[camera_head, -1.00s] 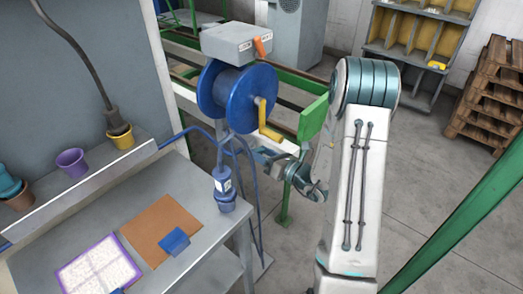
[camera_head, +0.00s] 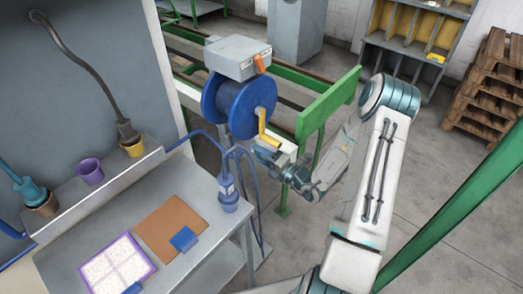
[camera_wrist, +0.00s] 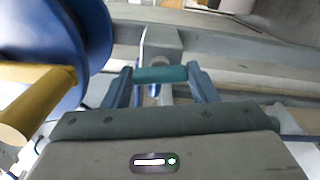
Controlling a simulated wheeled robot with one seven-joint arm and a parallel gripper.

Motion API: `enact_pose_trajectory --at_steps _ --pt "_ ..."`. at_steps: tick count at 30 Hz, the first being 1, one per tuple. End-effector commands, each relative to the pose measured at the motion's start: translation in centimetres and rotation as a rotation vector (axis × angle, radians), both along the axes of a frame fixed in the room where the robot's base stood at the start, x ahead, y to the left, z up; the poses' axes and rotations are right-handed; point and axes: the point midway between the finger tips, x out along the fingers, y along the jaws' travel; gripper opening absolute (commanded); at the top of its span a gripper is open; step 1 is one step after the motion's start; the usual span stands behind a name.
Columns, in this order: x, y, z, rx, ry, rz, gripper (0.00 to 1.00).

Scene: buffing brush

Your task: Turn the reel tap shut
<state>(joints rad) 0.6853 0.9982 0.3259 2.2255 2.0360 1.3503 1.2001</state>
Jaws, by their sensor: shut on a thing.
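The blue hose reel (camera_head: 222,103) stands beyond the bench, with a yellow crank (camera_head: 262,122) on its right side. It also shows at the left of the wrist view (camera_wrist: 75,35). My gripper (camera_head: 268,153) is just below the crank. In the wrist view my gripper (camera_wrist: 160,75) is shut on a short teal bar (camera_wrist: 160,74) lying level between its two fingers. The bar looks like the handle of the reel tap. A grey fitting (camera_wrist: 150,42) shows just behind it. In the head view the tap is hidden by my gripper.
A grey box (camera_head: 232,60) with an orange lever (camera_head: 259,63) sits above the reel. A blue hose and plug (camera_head: 228,190) hang at the bench's (camera_head: 205,262) right edge. A green rail (camera_head: 325,105) stands behind my wrist.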

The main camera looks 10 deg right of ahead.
Motion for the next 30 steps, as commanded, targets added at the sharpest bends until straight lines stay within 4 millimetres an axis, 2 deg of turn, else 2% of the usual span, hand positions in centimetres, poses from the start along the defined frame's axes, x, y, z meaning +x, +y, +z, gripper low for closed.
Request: enact_pose_trajectory --at_steps 12,29,30 --pt "-0.01 0.01 0.09 0.154 0.112 0.001 0.3" --pt "-0.02 0.04 -0.02 0.176 0.128 0.001 0.3" --pt "-0.01 0.04 -0.02 0.175 0.128 0.001 0.61"
